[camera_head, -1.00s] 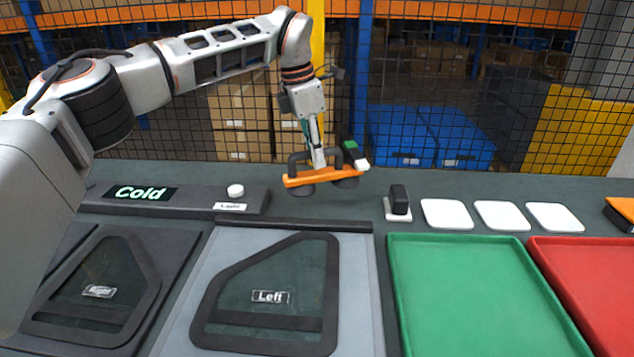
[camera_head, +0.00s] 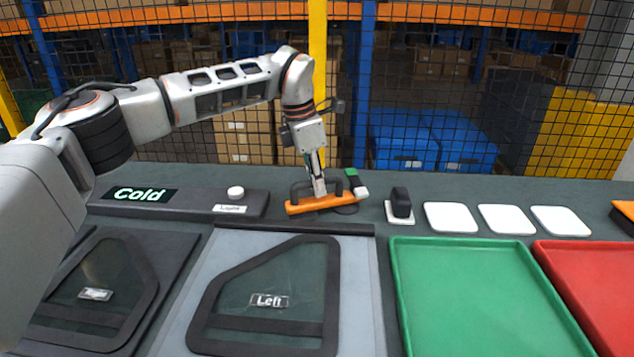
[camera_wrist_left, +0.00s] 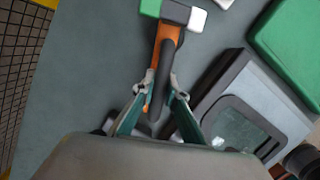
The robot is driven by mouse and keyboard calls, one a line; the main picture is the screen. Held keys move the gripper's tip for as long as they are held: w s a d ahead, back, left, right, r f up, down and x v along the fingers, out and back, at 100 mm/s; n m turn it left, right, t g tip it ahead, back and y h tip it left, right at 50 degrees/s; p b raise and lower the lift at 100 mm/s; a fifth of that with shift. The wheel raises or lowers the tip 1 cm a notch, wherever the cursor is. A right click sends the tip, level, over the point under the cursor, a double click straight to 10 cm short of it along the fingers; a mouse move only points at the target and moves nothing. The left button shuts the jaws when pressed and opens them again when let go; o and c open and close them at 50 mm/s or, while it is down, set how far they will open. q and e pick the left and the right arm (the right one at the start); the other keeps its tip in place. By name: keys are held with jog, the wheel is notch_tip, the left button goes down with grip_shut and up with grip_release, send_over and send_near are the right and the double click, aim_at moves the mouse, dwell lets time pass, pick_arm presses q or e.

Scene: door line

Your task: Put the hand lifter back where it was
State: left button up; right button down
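The hand lifter (camera_head: 327,203) has an orange bar, a black handle and dark suction cups, with a green and white part at one end. It is low over the dark bench, behind the Left window panel (camera_head: 262,290). Whether its cups touch the bench is hard to tell. My left gripper (camera_head: 318,190) points down at it from above. In the left wrist view its fingers (camera_wrist_left: 162,85) close on both sides of the black handle, above the orange bar of the lifter (camera_wrist_left: 158,65). My right gripper is not in view.
The Cold box (camera_head: 185,203) with a white knob is left of the lifter. A small black block (camera_head: 400,202) on a white pad and several white pads (camera_head: 507,219) are to the right. Green (camera_head: 475,290) and red (camera_head: 595,280) trays lie in front. A mesh fence stands behind.

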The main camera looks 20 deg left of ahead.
pick_arm(q)
jog(key=o, duration=0.3)
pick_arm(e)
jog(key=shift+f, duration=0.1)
pick_arm(q)
jog(key=shift+r, duration=0.1)
jog(key=shift+r, duration=0.35)
jog(key=p+v, duration=0.2)
jog(key=v, duration=0.9)
jog(key=shift+s+r, duration=0.1)
jog(key=shift+r, duration=0.1)
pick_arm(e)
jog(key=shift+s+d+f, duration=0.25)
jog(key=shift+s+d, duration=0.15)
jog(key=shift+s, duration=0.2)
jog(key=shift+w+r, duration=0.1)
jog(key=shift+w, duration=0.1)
